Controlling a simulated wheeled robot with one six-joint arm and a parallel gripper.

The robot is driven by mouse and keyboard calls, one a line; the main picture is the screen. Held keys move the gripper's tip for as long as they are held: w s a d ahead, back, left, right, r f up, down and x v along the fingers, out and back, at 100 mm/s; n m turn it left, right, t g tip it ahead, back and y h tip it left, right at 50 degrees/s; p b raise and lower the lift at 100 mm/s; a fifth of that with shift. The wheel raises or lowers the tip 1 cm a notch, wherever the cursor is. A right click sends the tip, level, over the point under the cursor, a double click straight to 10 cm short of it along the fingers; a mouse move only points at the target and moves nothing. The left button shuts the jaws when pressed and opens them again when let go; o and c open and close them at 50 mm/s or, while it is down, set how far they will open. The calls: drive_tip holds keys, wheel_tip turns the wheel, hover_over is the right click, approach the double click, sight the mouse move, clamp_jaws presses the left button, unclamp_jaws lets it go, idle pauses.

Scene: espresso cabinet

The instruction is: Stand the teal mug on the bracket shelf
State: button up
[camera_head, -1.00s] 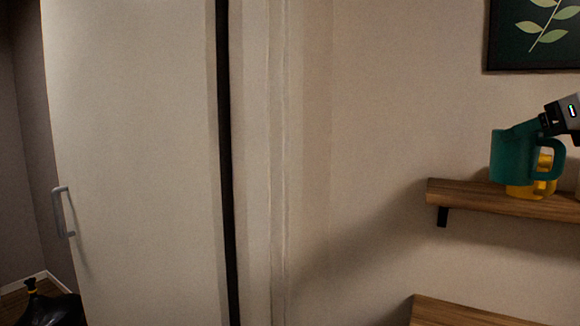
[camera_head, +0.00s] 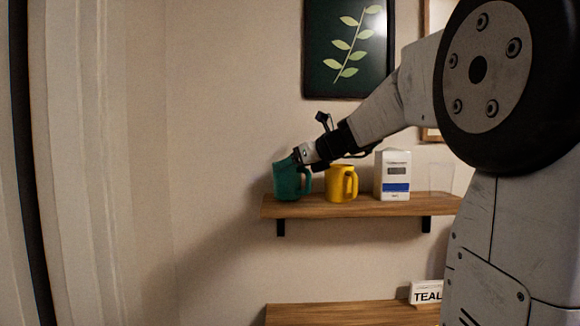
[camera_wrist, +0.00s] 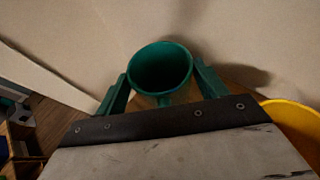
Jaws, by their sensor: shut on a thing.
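The teal mug (camera_head: 287,182) is at the left end of the upper wooden bracket shelf (camera_head: 345,208), slightly tilted in the head view. Its base is at the level of the shelf top; I cannot tell for sure whether it touches. My gripper (camera_head: 301,158) is shut on the mug near its rim, from the upper right. In the wrist view the mug (camera_wrist: 160,72) shows its open mouth between the two fingers, and it looks empty. The mug's handle faces right in the head view.
A yellow mug (camera_head: 341,184) stands close to the right of the teal mug, under my arm. Further right are a white box (camera_head: 392,176) and a clear glass (camera_head: 441,178). A lower shelf (camera_head: 335,314) holds a TEAL sign (camera_head: 426,292). A framed leaf picture (camera_head: 347,50) hangs above.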

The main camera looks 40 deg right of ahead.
drive_tip(key=shift+f, duration=0.2)
drive_tip(key=shift+f, duration=0.15)
drive_tip(key=o, duration=1.5)
drive_tip(key=shift+o, duration=0.2)
drive_tip(key=shift+s+d+r, duration=0.1)
drive_tip(key=shift+s+r, duration=0.1)
drive_tip(key=shift+r, duration=0.1)
drive_tip(key=v, duration=1.1)
drive_tip(key=shift+s, duration=0.3)
